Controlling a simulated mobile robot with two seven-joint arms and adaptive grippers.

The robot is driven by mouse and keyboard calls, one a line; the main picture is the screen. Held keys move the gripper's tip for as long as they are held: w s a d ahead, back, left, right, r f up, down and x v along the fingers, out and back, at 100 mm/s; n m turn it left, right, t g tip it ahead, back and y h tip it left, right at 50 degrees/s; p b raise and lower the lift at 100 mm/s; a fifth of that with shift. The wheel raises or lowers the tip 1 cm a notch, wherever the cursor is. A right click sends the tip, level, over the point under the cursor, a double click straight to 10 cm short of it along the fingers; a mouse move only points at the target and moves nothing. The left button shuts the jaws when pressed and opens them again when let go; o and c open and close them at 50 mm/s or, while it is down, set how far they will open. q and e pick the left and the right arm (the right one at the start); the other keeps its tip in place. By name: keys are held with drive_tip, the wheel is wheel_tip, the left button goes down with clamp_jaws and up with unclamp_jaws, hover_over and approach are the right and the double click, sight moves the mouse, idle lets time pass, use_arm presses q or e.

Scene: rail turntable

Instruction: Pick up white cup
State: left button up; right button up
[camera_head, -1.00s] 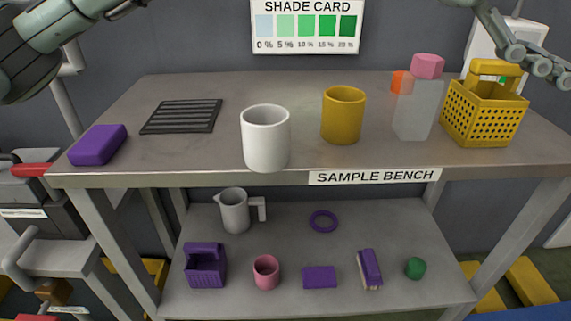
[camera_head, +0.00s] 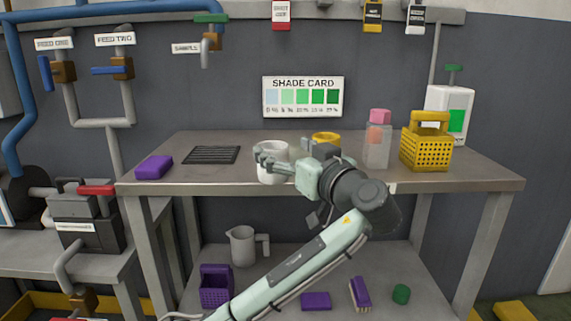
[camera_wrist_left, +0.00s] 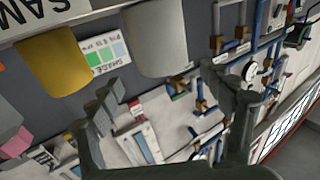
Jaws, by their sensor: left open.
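The white cup (camera_head: 272,150) stands upright near the front edge of the sample bench (camera_head: 440,182). My left gripper (camera_head: 263,158) is open at the cup's front, and its fingers and wrist cover part of the cup. In the left wrist view the white cup (camera_wrist_left: 157,38) shows ahead of the left gripper (camera_wrist_left: 164,82), between the lines of its two spread fingers. No grip on the cup shows; whether a finger touches it I cannot tell. My right gripper is not in view.
A yellow cup (camera_head: 326,137) stands close behind to the right, partly hidden by my arm; it also shows in the wrist view (camera_wrist_left: 55,62). A black rack (camera_head: 211,154) and purple block (camera_head: 154,167) lie left.

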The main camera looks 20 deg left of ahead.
sight(266, 145)
use_arm(q)
drive_tip(key=w+a, duration=0.1)
drive_tip(key=w+a+f, duration=0.1)
drive_tip(key=a, duration=0.1)
drive_tip(key=p+x, duration=0.1)
drive_tip(key=x, duration=0.3)
drive_tip(key=shift+w+a, duration=0.1)
drive_tip(key=shift+w, duration=0.1)
drive_tip(key=c, duration=1.3)
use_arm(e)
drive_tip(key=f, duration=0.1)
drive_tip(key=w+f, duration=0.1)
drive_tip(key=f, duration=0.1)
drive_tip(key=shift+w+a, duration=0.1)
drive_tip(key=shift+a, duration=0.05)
